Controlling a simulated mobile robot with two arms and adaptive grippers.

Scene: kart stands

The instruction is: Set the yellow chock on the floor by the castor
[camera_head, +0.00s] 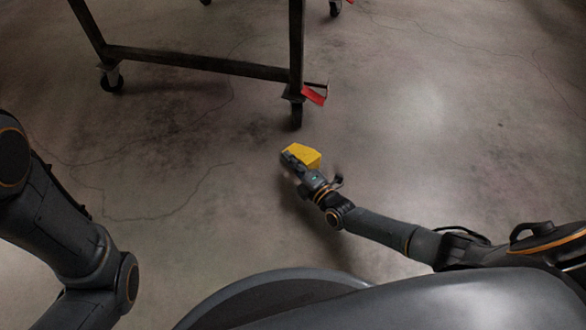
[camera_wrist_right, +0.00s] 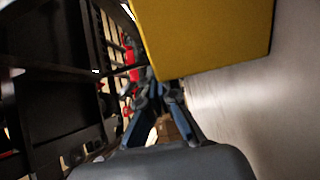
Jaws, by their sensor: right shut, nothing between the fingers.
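The yellow chock (camera_head: 304,153) shows just beyond the end of my right arm, a short way in front of the near castor (camera_head: 296,114) of the dark stand. I cannot tell whether the chock rests on the floor (camera_head: 200,170). My right gripper (camera_head: 290,159) is right at the chock, shut, with nothing between its fingers. In the right wrist view the chock (camera_wrist_right: 205,35) fills the upper middle, close to the fingertips (camera_wrist_right: 154,84); I cannot tell whether they touch it. My left arm shows at the left, but its gripper is out of view.
The dark metal stand (camera_head: 200,65) rises at the top left, with a red piece (camera_head: 314,95) beside the near castor. Another castor (camera_head: 112,80) stands further left. The floor to the right is clear.

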